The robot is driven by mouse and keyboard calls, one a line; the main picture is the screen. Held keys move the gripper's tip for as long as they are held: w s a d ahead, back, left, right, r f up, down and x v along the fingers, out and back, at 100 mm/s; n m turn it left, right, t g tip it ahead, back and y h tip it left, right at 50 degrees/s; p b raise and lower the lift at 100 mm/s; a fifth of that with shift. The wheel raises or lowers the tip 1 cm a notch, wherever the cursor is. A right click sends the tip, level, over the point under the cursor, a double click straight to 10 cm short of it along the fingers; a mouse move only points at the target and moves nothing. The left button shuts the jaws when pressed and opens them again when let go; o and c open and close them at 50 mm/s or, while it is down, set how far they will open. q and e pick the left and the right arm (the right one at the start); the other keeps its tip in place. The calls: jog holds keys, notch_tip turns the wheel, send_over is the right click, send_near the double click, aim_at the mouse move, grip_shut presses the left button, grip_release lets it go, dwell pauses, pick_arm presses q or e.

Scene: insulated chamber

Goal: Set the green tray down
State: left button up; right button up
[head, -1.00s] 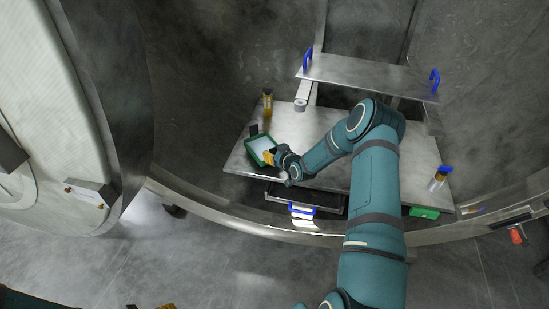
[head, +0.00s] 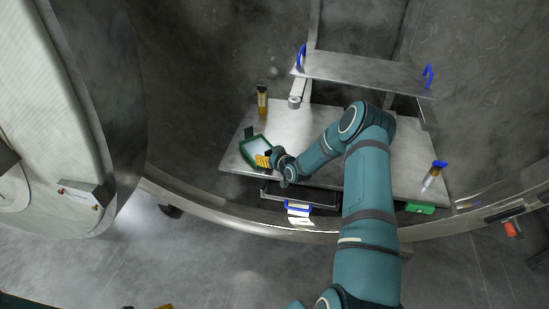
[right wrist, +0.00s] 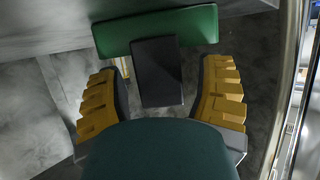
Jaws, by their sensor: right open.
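The green tray (head: 244,153) has a pale inside and lies at the left end of the metal table. It looks level on the tabletop. My right gripper (head: 264,160) is at its near right side. In the right wrist view the tray's green edge (right wrist: 150,32) crosses the top. A dark tab, the tray's handle (right wrist: 157,75), stands between the yellow fingers of my right gripper (right wrist: 165,88), which are open with gaps on both sides. My left gripper (head: 148,307) barely shows at the bottom edge of the head view; its jaws cannot be judged.
The metal table (head: 285,125) is clear behind the tray. An amber vial (head: 262,100) and a grey ring (head: 294,102) stand at its back. A blue-capped vial (head: 432,177) is at the right end. A raised shelf with blue handles (head: 365,73) is behind.

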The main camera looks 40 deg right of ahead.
jog(key=p+v, duration=0.1)
jog(key=v, duration=1.1)
jog(key=s+a+f+g+y, duration=0.2)
jog(key=a+g, duration=0.1)
jog(key=a, duration=0.8)
jog(key=s+a+f+g+y, duration=0.2)
jog(key=a, duration=0.9)
jog(key=s+a+f+m+g, duration=0.1)
jog(key=s+a+g, duration=0.5)
jog(key=s+a, duration=0.7)
jog(key=shift+s+g+y, duration=0.4)
jog(key=shift+s, duration=0.5)
